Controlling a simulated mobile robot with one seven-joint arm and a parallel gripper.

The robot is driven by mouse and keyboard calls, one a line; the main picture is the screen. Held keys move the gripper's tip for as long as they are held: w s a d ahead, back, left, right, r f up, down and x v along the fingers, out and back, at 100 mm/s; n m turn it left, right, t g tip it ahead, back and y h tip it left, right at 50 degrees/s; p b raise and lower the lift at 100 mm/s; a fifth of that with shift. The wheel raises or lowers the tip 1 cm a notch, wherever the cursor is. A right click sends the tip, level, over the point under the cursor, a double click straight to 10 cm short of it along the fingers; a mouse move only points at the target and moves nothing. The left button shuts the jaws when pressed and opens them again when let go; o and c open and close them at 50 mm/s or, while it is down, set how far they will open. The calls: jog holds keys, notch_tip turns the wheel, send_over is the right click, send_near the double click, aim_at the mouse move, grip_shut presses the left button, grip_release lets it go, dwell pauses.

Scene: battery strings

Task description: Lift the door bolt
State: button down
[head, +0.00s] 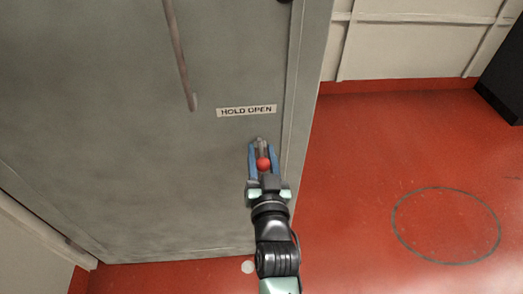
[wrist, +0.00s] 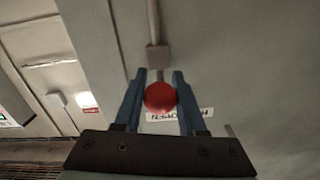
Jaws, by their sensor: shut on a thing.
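The grey door (head: 120,130) fills the left of the head view. The door bolt has a round red knob (head: 263,164) low on the door near its right edge, below a "HOLD OPEN" label (head: 246,111). My gripper (head: 263,152) is at the bolt, its blue fingers on either side of the knob and shut on it. In the wrist view the red knob (wrist: 160,97) sits between the two fingers (wrist: 158,92). A grey rod and block (wrist: 158,56) show beyond it. The lower end of the bolt is hidden behind my gripper.
A long bar handle (head: 180,55) hangs on the door, up and left of the knob. The red floor (head: 370,150) to the right is clear, with a dark circle (head: 446,225) marked on it. A black cabinet (head: 503,75) stands at the far right.

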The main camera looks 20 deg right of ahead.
notch_tip(320, 180, up, 5)
jog(key=shift+f+p, duration=0.15)
jog(key=shift+p, duration=0.65)
jog(key=shift+w, duration=0.1)
jog(key=shift+f, duration=0.1)
jog(key=c, duration=0.5)
grip_release()
jog(key=shift+c, duration=0.2)
jog(key=shift+f, duration=0.2)
jog(key=shift+s+a+f, duration=0.1)
jog(key=shift+s, duration=0.4)
jog(key=v, duration=1.2)
